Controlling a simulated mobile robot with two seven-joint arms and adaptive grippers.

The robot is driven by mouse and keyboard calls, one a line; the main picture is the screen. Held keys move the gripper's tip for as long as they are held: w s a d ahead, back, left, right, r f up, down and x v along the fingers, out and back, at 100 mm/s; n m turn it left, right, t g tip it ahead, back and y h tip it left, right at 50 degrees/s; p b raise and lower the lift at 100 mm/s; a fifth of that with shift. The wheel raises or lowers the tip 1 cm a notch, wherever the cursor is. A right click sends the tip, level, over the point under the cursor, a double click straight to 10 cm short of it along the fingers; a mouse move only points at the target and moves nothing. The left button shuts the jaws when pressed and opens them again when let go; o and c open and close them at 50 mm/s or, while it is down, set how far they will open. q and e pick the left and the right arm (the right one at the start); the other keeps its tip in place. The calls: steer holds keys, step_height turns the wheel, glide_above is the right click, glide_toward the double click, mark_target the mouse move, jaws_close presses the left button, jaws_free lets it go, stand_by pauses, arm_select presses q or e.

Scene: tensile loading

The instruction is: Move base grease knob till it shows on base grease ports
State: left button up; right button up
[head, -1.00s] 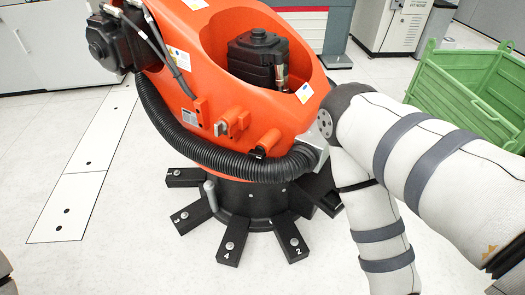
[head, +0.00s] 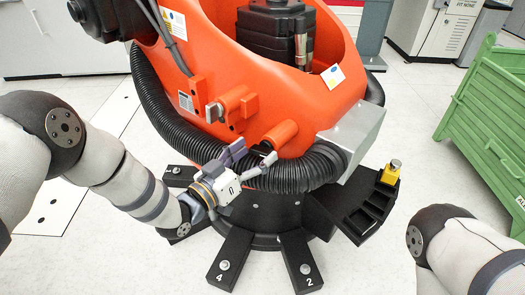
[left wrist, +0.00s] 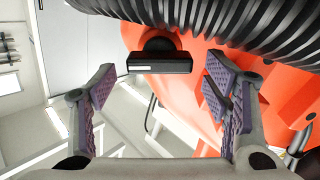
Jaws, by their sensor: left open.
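The big orange machine (head: 270,60) stands on a black base (head: 265,215) with numbered feet. A yellow block with a silver round top (head: 391,172) sits at the right of the base, beside a black part with open compartments (head: 365,210). I cannot tell for sure which parts are the base grease knob and ports. My left gripper (head: 256,155) is open in front of the black ribbed hose, below an orange cylinder (head: 280,135). In the left wrist view, a black block (left wrist: 160,62) shows beyond and between the open fingers (left wrist: 160,88). My right gripper is out of view.
The ribbed hose (head: 190,140) curves round the machine to a grey box (head: 355,135). A green crate (head: 490,125) stands at the right. White floor is free between the base and crate. My right forearm is at the lower right.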

mark_target(264, 149)
arm_select(q)
steer(key=shift+x, duration=1.3)
steer(key=c, duration=1.2)
steer(key=m+p, duration=0.1)
steer(key=m, duration=0.2)
steer(key=shift+s+d+m, duration=0.1)
steer(key=shift+s+m, duration=0.05)
steer(key=shift+m, duration=0.15)
steer(key=shift+d+m+p, duration=0.1)
steer(key=shift+m+p, duration=0.35)
steer(key=shift+m, duration=1.05)
steer(key=shift+f, duration=0.1)
steer(key=o, duration=1.2)
